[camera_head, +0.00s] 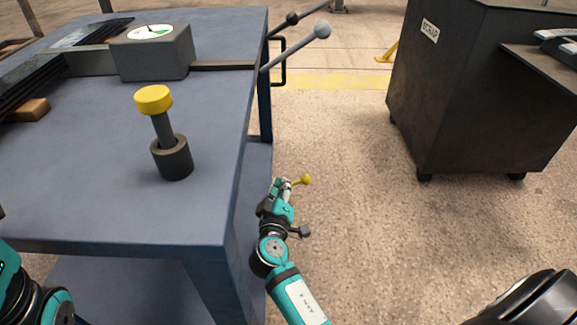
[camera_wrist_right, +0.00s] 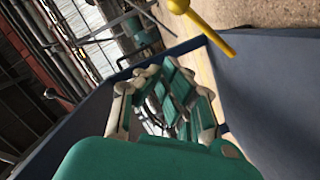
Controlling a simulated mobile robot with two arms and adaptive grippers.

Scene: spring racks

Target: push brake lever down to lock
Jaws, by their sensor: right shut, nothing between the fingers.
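The brake lever shows as a yellow ball knob (camera_head: 305,180) low beside the right side of the blue table (camera_head: 80,205). In the right wrist view the yellow lever (camera_wrist_right: 212,38) runs from its ball at the top edge down to the right, in front of a blue panel. My right gripper (camera_head: 284,184) is shut and empty, just left of the knob in the head view. In the right wrist view the gripper (camera_wrist_right: 178,75) lies below the lever. I cannot tell whether they touch. Most of the lever's shaft is hidden in the head view. My left gripper is out of view.
On the table stand a yellow-capped post (camera_head: 154,100) in a dark collar and a grey box with a dial (camera_head: 155,55). A grey ball-ended lever (camera_head: 300,45) juts over the right edge. A dark scrap bin (camera_head: 440,100) stands right. Floor between is clear.

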